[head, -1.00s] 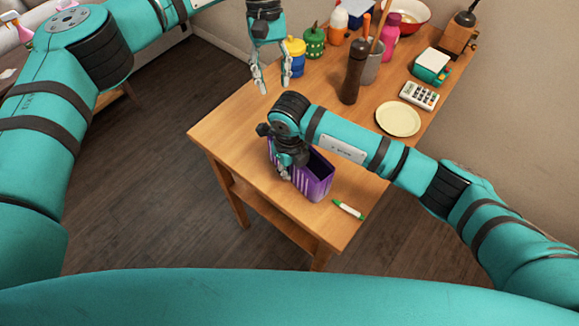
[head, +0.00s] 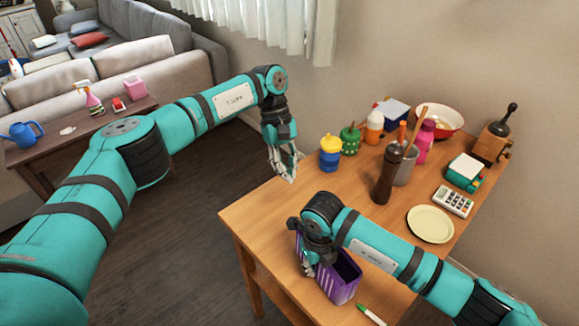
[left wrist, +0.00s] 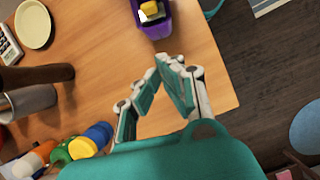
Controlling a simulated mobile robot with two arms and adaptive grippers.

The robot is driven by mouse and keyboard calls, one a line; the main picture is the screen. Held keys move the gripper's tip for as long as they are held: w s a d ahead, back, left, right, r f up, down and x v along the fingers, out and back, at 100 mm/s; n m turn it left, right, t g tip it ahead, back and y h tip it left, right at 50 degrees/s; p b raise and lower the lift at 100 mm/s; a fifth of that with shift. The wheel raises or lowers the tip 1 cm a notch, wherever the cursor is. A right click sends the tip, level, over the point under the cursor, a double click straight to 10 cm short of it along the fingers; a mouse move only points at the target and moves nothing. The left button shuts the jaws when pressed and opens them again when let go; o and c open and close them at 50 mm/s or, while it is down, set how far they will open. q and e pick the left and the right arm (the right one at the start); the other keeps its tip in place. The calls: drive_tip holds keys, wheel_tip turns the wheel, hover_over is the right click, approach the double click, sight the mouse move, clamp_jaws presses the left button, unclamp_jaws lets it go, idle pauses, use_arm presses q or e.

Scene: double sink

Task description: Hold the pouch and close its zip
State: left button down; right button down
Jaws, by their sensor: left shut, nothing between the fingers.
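The purple striped pouch (head: 342,284) stands upright on the wooden table near its front edge, with its dark open top facing up. Its end also shows at the top of the left wrist view (left wrist: 154,29), with something yellow in or at its opening. My right gripper (head: 308,266) is at the pouch's left end; my own wrist hides much of it, so its fingers' grip is unclear. My left gripper (head: 290,174) hangs above the table's left edge, apart from the pouch. In the left wrist view its fingertips (left wrist: 171,66) come together with nothing between them. The zip cannot be made out.
A green-and-white marker (head: 371,314) lies right of the pouch. The table between my left gripper and the pouch is clear.

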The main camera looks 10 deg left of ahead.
use_arm(q)
drive_tip(key=s+d+f, duration=0.4)
drive_tip(key=f, duration=0.1)
drive_tip(key=shift+s+d+f, duration=0.2)
drive_tip(key=shift+s+f, duration=0.1)
drive_tip(key=shift+s+d, duration=1.6)
drive_tip(key=shift+s, duration=0.05)
